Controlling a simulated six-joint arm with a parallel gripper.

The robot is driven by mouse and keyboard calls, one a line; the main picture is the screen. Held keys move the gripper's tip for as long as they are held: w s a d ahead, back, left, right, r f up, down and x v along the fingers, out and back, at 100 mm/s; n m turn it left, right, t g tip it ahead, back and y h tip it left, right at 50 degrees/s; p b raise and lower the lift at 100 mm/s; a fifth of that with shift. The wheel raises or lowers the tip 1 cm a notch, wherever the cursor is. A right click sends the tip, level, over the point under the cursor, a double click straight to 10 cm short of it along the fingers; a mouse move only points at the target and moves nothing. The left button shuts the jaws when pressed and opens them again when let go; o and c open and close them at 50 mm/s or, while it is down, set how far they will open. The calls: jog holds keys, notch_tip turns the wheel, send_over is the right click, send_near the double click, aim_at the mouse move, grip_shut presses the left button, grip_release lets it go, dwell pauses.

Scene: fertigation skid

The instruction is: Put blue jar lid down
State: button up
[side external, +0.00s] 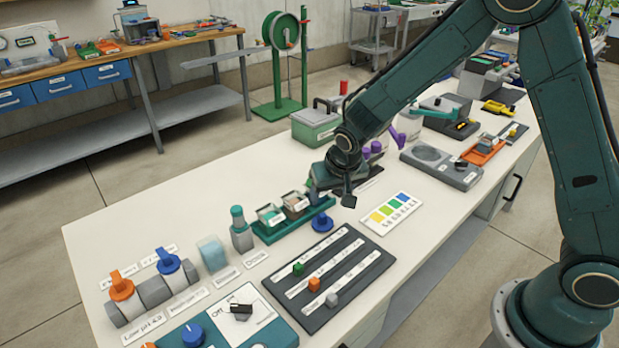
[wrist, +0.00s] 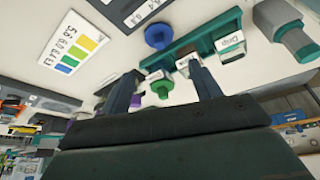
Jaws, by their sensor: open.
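The blue jar lid (side external: 322,222) lies on the white bench top, in front of the right end of a green rack (side external: 297,230) and beside the dark slotted board. In the wrist view the lid (wrist: 158,36) shows as a blue knobbed disc beyond my fingertips, apart from them. My gripper (side external: 331,194) is above and behind the lid, near the rack's right end. In the wrist view my gripper's fingers (wrist: 163,70) are spread, with nothing held. A green knobbed piece (wrist: 163,88) shows in the gap between them, near the rack.
The dark board (side external: 330,275) with small coloured blocks lies in front. A colour chart card (side external: 391,213) lies to the right. A green-capped bottle (side external: 241,230) stands left of the rack. A grey scale-like device (side external: 440,167) is farther right. Bare bench lies left behind the rack.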

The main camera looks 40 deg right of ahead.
jog(key=s+d+r+n, duration=0.15)
jog(key=s+r, duration=0.35)
jog(key=r, duration=0.5)
jog(key=s+d+r+n+y, duration=0.1)
jog(key=s+r, duration=0.4)
jog(key=s, duration=0.6)
jog(key=s+d+r+n+t, duration=0.1)
jog(key=s+r, duration=0.5)
jog(key=s, duration=0.6)
jog(key=shift+d+n+t+y, duration=0.15)
jog(key=shift+n+t+y, duration=0.2)
jog(key=shift+n, duration=0.2)
